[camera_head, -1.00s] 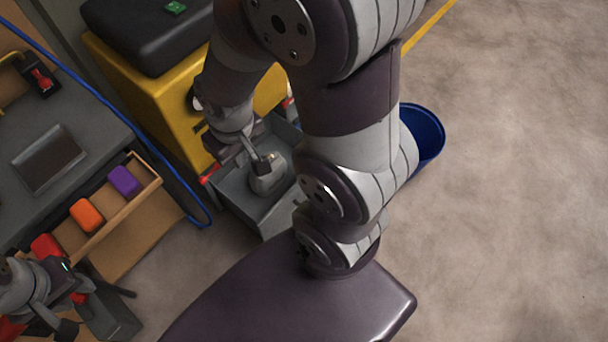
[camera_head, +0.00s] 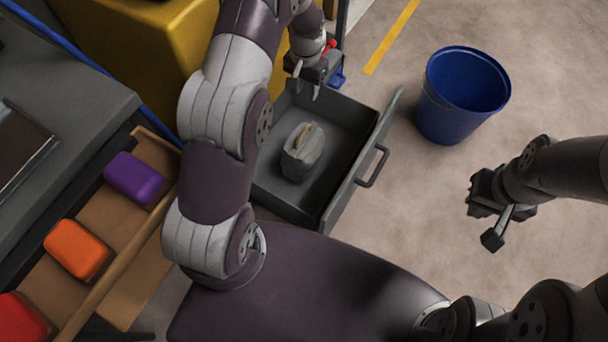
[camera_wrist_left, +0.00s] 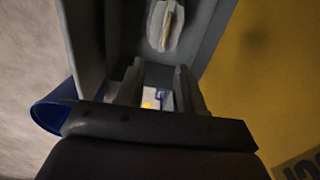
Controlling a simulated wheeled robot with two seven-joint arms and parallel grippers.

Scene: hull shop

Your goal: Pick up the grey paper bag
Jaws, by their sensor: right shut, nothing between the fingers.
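The grey paper bag (camera_head: 302,158) sits in an open grey drawer (camera_head: 270,192), with a tan strip showing at its top. In the left wrist view the bag (camera_wrist_left: 165,28) is beyond the fingertips. My left gripper (camera_head: 307,88) is above the drawer's far end, apart from the bag, with its fingers spread and nothing seen held. It also shows in the left wrist view (camera_wrist_left: 158,78). My right gripper (camera_head: 491,240) is shut and empty over the floor at the right, well away from the drawer.
A blue bin (camera_head: 440,115) stands right of the drawer. A yellow cabinet (camera_head: 165,45) is behind at the left. A wooden tray (camera_head: 115,255) at the left holds purple (camera_head: 134,178), orange (camera_head: 76,249) and red (camera_head: 20,318) boxes. The floor at the right is mostly clear.

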